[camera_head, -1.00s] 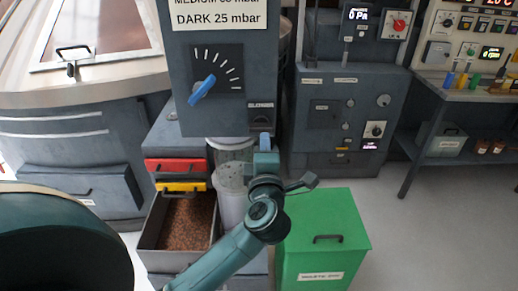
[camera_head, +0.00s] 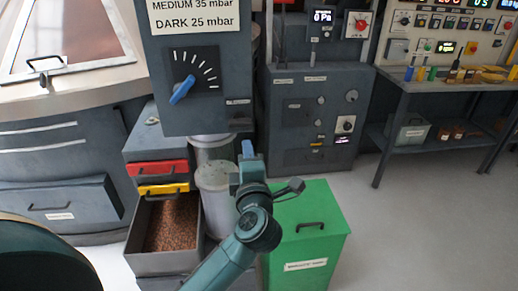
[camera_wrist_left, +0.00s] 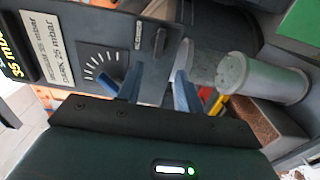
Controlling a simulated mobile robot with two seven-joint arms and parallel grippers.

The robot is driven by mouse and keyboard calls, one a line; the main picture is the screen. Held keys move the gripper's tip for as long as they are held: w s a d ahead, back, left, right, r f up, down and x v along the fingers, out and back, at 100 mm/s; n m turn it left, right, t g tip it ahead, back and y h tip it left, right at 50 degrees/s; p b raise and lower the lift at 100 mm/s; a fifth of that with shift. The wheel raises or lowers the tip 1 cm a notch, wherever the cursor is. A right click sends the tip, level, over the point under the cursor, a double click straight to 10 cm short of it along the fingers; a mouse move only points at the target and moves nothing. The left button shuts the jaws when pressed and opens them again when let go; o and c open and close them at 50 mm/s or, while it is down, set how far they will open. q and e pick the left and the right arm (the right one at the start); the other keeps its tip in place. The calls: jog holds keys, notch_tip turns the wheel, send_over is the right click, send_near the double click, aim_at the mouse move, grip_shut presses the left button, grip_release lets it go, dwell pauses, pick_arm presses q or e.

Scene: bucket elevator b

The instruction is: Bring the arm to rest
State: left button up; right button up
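My left arm comes up from the bottom of the head view. My right gripper is not in view.
A grey panel with a blue-knobbed dial (camera_head: 193,78) hangs close above the gripper. An open drawer of brown granules (camera_head: 137,240) is left of the arm, a green bin (camera_head: 318,232) right. Control cabinets (camera_head: 300,150) and a bench (camera_head: 445,85) stand behind. Floor at right is clear.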

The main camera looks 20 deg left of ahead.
pick_arm(q)
jog(key=s+d+f+m+t+h, duration=0.2)
jog(key=s+d+f+m+h, duration=0.3)
jog(key=m, duration=0.4)
jog(key=s+d+f+m+t+h, duration=0.25)
jog(key=d+f+m+h, duration=0.2)
jog(key=m+h, duration=0.4)
jog(key=s+f+m+g, duration=0.4)
jog(key=s+f+g, duration=0.1)
jog(key=f, duration=0.5)
jog(key=s+f+m+g+y, duration=0.1)
jog(key=s+f+m+g, duration=0.4)
jog(key=s+f, duration=0.3)
notch_tip(320, 180, down, 2)
jog(key=shift+s+a+f, duration=0.15)
jog(key=shift+a+f, duration=0.05)
jog(key=shift+a, duration=0.1)
